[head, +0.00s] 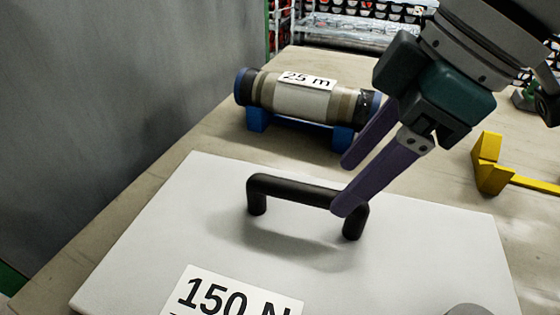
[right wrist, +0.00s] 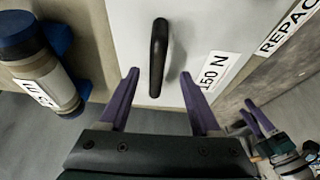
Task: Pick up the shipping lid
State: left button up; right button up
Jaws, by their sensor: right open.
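The shipping lid (head: 190,215) is a flat white panel with a black bar handle (head: 300,190) on top and a "150 N" label (head: 232,292). It lies on a wooden table. My right gripper (head: 342,188) is at the handle's right end in the head view. Its purple fingers are apart and empty. In the right wrist view, the handle (right wrist: 158,58) stands between and just beyond the two fingertips (right wrist: 158,76), one on each side. Contact is not visible. Another purple-fingered gripper, my left one (right wrist: 254,112), shows at the lower right of the right wrist view, its fingers apart.
A core liner tube (head: 305,97) labelled "25 m" rests on a blue cradle (head: 258,120) behind the lid. A yellow bracket (head: 488,165) stands at the right. Shelves with bins (head: 345,35) are at the back. A grey wall (head: 120,90) runs along the left.

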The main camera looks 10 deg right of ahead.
aim_at(331, 192)
jog(key=x, duration=0.3)
jog(key=b+x, duration=0.1)
jog(key=x, duration=0.1)
jog(key=shift+w+a+f, duration=0.1)
jog(key=shift+w+f, duration=0.15)
jog(key=shift+f, duration=0.1)
grip_shut()
jog(key=shift+r, duration=0.1)
dwell(1.0)
